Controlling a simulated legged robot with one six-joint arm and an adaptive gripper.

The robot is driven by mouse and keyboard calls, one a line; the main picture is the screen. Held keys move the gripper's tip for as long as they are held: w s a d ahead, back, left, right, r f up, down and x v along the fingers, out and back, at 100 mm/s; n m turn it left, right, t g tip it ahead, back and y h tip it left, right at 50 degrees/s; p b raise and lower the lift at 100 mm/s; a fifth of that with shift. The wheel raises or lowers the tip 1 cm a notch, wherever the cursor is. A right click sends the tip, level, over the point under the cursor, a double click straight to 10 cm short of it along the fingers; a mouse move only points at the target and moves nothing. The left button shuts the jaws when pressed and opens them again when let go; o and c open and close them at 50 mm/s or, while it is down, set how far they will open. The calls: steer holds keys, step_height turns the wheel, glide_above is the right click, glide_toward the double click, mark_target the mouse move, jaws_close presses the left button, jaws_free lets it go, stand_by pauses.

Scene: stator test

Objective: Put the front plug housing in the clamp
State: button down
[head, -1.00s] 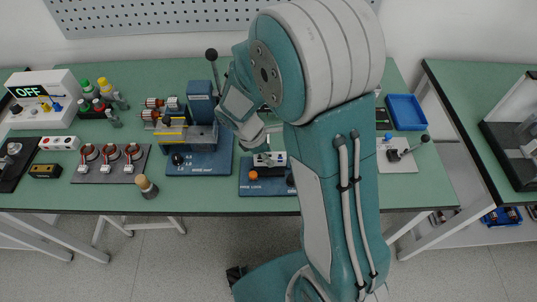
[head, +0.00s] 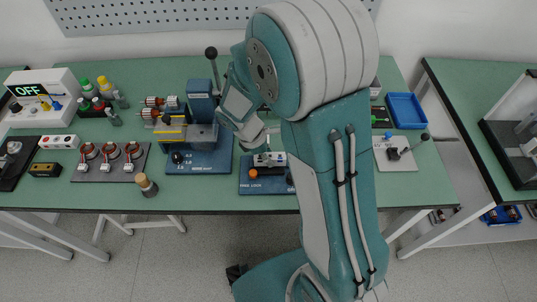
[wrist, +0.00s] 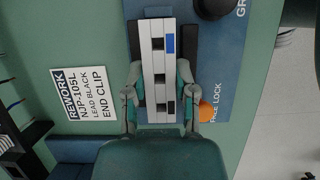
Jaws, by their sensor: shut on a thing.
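The front plug housing is a pale bar with dark square openings and a blue patch (wrist: 157,30). My gripper (wrist: 159,88) is shut on it, one finger on each long side, in the wrist view. The clamp is a blue-based fixture (wrist: 222,45) marked FACE LOCK, with an orange knob (wrist: 207,111). Dark jaw parts show on both sides of the housing; I cannot tell whether it is seated between them or just above. In the head view the housing (head: 270,159) is over the clamp base (head: 262,187), below my gripper (head: 266,142). My arm hides the right part.
A blue press fixture (head: 200,160) with a tall lever stands close on the left. A white label card (wrist: 88,94) lies beside the clamp in the wrist view. A blue tray (head: 406,111) and a grey lever plate (head: 396,155) are to the right. The table's front edge is near.

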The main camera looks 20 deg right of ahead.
steer(key=shift+s+f, duration=0.1)
steer(key=shift+f, duration=0.35)
stand_by(0.5)
steer(key=shift+c, duration=1.7)
jaws_free()
steer(key=shift+f, duration=0.1)
steer(key=shift+w+a+r, duration=0.15)
steer(key=shift+w+r, duration=0.05)
steer(key=shift+r, duration=0.15)
steer(key=v, duration=1.1)
steer(key=shift+r, duration=0.2)
steer(key=s+d+r+m+t+y, duration=0.4)
steer(key=s+r+m+t, duration=0.3)
steer(key=s+r+m, duration=0.6)
steer(key=s+m, duration=0.1)
steer(key=s, duration=0.1)
steer(key=shift+s+d, duration=0.15)
steer(key=shift+s, duration=0.1)
